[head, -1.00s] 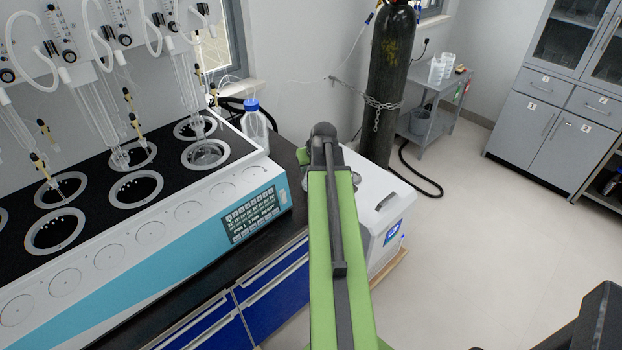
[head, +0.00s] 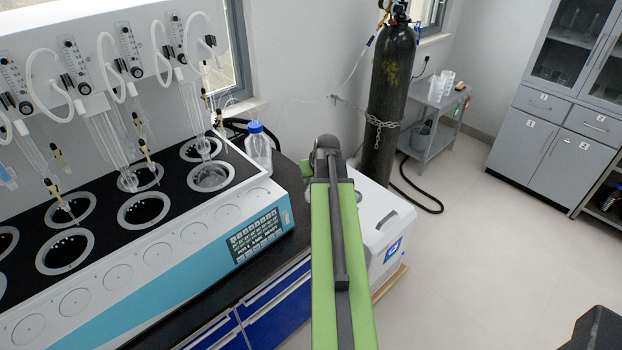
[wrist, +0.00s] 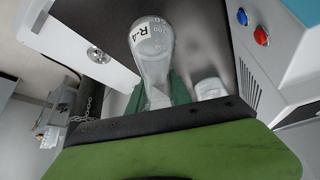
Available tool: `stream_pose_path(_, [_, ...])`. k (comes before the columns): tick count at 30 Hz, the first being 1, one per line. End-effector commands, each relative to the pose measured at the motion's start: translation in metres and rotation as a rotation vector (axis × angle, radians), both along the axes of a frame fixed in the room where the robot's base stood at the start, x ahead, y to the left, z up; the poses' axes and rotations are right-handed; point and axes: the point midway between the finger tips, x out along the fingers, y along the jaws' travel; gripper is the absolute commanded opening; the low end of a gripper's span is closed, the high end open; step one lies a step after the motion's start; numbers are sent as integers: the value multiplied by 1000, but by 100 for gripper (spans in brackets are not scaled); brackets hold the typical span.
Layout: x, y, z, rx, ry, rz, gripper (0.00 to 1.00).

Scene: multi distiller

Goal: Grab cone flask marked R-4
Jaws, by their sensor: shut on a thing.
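The cone flask marked R-4 (wrist: 152,45) shows in the wrist view as clear glass with a white label. My gripper (wrist: 158,90) is shut on the flask, with green fingers on both sides of its narrower part. The flask's wider end points toward the top of the picture, over a dark surface. In the head view my green arm reaches forward, and its far end hides the gripper and the flask.
The distiller (head: 165,225) with glass tubes stands at the left on a dark bench with blue drawers. A blue-capped bottle (head: 258,150) stands behind it. A white box (head: 385,225) is right of my arm. A chained gas cylinder (head: 388,100) stands behind.

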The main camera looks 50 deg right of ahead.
Motion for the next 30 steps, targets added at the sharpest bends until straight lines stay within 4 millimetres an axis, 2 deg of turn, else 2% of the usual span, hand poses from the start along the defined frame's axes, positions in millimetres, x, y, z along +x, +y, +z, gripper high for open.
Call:
stream_pose_path(15, [-57, -38, 42, 1, 1, -4, 0])
stream_pose_path(30, [-90, -60, 63, 0, 0, -4, 0])
